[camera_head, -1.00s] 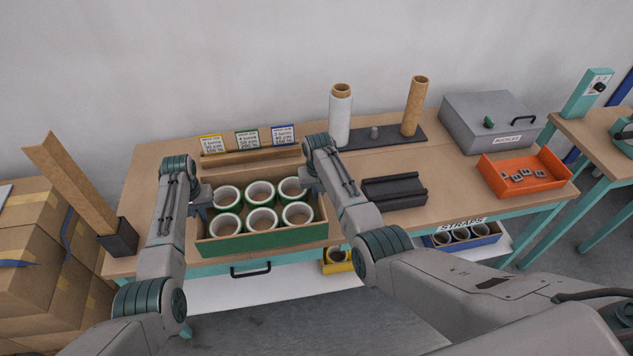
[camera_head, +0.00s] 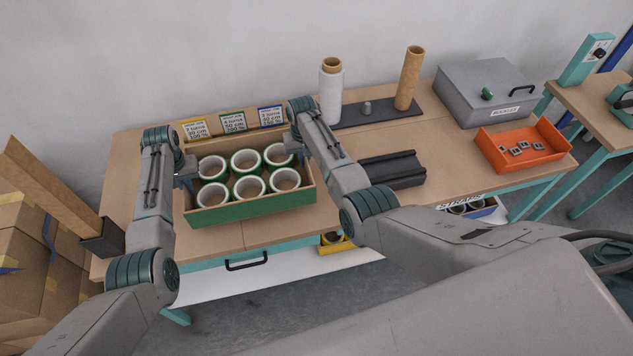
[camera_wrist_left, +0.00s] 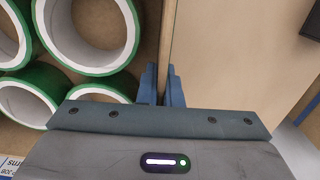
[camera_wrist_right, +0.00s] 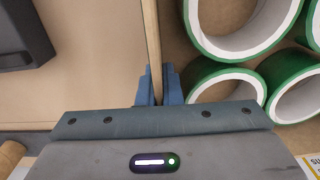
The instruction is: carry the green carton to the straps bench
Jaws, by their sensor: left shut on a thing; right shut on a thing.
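The green carton (camera_head: 256,208) is an open box with a green front, tan inner walls and several white-and-green tape rolls (camera_head: 248,187) in it. It is at the bench's left half, roughly level. My left gripper (camera_wrist_left: 160,82) is shut on the carton's left end wall. My right gripper (camera_wrist_right: 158,82) is shut on its right end wall; in the head view my right arm hides those fingers. I cannot tell whether the carton's underside touches the bench.
Three cards (camera_head: 232,122) stand behind the carton. A black cradle (camera_head: 392,170), white film roll (camera_head: 330,92), cardboard tube (camera_head: 409,78), orange tray (camera_head: 522,146) and grey "BUCKLES" box (camera_head: 486,90) are to its right. A tan post (camera_head: 52,190) and stacked cartons (camera_head: 35,262) are left.

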